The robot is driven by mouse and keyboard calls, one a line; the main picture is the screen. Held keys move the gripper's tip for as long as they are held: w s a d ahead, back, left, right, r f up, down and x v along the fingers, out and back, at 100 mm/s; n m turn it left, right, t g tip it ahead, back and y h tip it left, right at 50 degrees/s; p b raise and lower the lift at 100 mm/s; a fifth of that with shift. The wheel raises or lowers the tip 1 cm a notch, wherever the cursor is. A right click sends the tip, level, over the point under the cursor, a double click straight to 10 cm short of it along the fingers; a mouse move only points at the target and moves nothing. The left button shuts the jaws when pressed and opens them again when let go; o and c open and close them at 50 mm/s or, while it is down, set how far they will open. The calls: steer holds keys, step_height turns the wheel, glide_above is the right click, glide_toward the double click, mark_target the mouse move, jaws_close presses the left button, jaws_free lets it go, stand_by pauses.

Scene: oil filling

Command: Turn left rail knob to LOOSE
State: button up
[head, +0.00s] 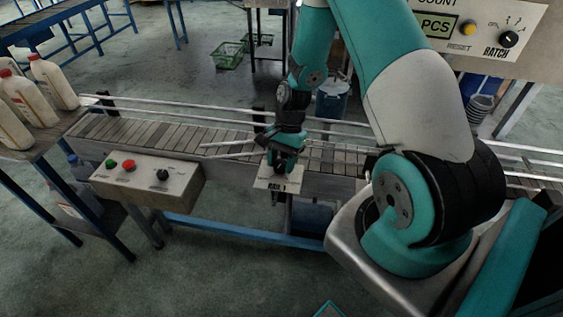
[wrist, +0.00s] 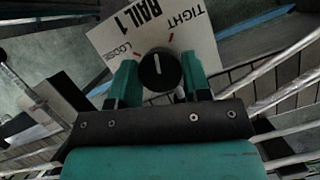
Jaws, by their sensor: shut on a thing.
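The rail knob (wrist: 160,71) is round and black, on a white plate (wrist: 118,36) marked "RAIL 1", with LOOSE at the left and TIGHT at the right in the wrist view. Each word has a red tick beside it. The knob's white pointer line points up in the picture, between the two ticks. My gripper (wrist: 158,78) has its teal fingers on either side of the knob and is shut on it. In the head view my gripper (head: 284,168) is at the top of the RAIL 1 plate (head: 272,184), and hides the knob there.
A conveyor (head: 215,137) with metal guide rails runs behind the plate. A control box (head: 150,178) with green and red buttons and a black knob is at the left. White bottles (head: 52,82) stand on a side table at far left. A counter panel (head: 488,28) is at upper right.

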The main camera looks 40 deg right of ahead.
steer(key=n+g, duration=0.1)
steer(key=n, duration=0.2)
steer(key=n+h+b, duration=0.1)
steer(key=n, duration=0.2)
steer(key=shift+w+a+g+h, duration=0.1)
steer(key=shift+w+g+h, duration=0.05)
steer(key=shift+g+h, duration=0.2)
steer(key=n+h, duration=0.1)
steer(key=n, duration=0.2)
steer(key=n+g+h+b, duration=0.1)
steer(key=n, duration=0.1)
steer(key=shift+n, duration=0.4)
steer(key=o, duration=0.9)
steer(key=shift+r, duration=0.1)
steer(key=b+v, duration=0.4)
steer(key=v, duration=1.3)
steer(key=shift+r, duration=0.15)
